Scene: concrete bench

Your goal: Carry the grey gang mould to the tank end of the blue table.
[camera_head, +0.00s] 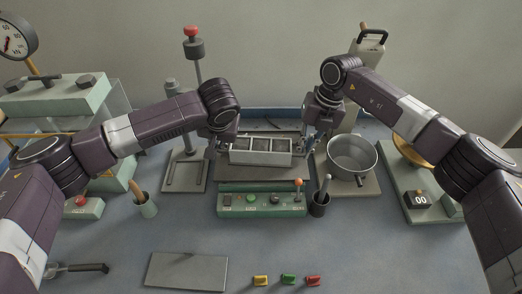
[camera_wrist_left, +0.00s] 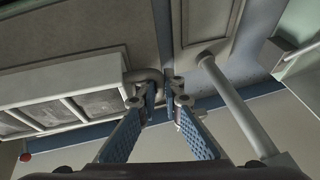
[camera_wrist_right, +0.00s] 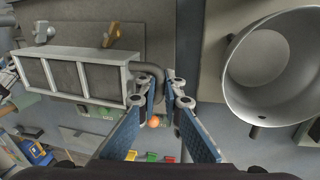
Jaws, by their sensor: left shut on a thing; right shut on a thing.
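The grey gang mould (camera_head: 260,158) is a long box with three square compartments. It is at the middle back, over a grey-brown plate (camera_head: 262,175); I cannot tell whether it touches it. My left gripper (camera_head: 224,146) is at its left end, shut on the bent end handle (camera_wrist_left: 146,76). My right gripper (camera_head: 308,140) is shut on the handle at the right end (camera_wrist_right: 154,76). The mould (camera_wrist_right: 75,75) looks roughly level. A blue strip (camera_head: 275,113) shows behind it, partly hidden; I cannot tell whether it belongs to the blue table. I cannot clearly identify the tank.
A metal pot (camera_head: 352,155) stands close right of my right gripper. A green control box (camera_head: 262,201) and a dark cup (camera_head: 319,205) are in front. A stand with a red knob (camera_head: 191,50) rises at left. The blue-grey bench (camera_head: 380,255) is clear at front right.

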